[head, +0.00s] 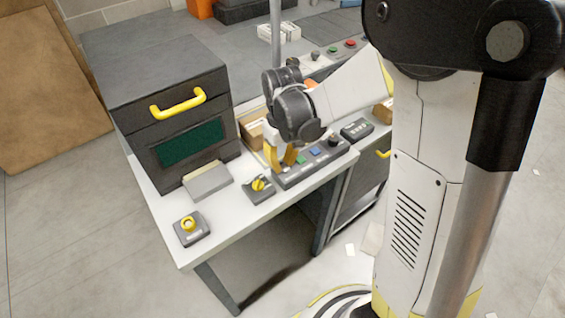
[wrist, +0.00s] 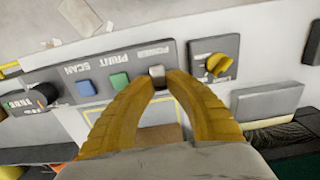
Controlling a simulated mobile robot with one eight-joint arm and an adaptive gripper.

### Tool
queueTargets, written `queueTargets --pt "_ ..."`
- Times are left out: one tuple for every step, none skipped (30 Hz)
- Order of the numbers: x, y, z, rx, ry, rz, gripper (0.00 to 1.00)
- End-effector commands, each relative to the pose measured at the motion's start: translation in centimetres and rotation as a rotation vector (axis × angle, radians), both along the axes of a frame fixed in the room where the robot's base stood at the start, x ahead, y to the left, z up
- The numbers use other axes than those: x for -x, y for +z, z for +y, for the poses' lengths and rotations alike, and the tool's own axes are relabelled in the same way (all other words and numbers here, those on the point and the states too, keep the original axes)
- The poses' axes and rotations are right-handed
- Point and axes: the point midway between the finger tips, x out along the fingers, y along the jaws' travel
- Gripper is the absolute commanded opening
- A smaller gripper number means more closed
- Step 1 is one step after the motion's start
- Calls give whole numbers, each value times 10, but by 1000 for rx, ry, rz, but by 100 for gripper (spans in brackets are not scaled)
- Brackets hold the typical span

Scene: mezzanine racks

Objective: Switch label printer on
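A dark control strip (head: 310,164) lies on the white bench. In the wrist view its lettering is upside down and reads SCAN, PRINT and POWER. It has a blue button (wrist: 86,88), a green button (wrist: 119,81) and a pale power button (wrist: 157,71). My gripper (wrist: 161,77) points down at the power end. Its two yellow fingers are apart, with their tips at either side of the pale button; contact cannot be told. It also shows in the head view (head: 280,158), where the fingers hide that end of the strip.
A yellow rotary switch (head: 259,186) sits close beside the strip. A yellow knob on a box (head: 190,229) is at the bench's front left. A dark cabinet with a yellow handle (head: 178,104) stands behind. A black dial (wrist: 46,95) and a small keypad (head: 357,129) are near.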

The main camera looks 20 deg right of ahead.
Motion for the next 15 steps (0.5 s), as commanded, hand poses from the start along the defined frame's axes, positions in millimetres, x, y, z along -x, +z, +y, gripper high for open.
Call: queueTargets --pt "0 0 0 0 0 0 0" --pt "0 0 0 0 0 0 0" --pt "0 0 0 0 0 0 0" --pt "0 0 0 0 0 0 0" --pt "0 0 0 0 0 0 0" --pt "0 0 0 0 0 0 0" --pt "0 0 0 0 0 -1 0" --pt "0 0 0 -2 0 -6 0" --pt "1 0 0 -7 -1 -21 0" --pt "2 0 -1 -13 -1 -39 0" --pt "3 1 -1 -21 -2 -63 0" --pt "4 1 -1 -33 -2 -101 0" --pt "5 1 -2 -43 -1 -132 0" --pt "5 1 -1 -53 -2 -164 0" --pt "5 1 -2 -65 -3 -204 0"
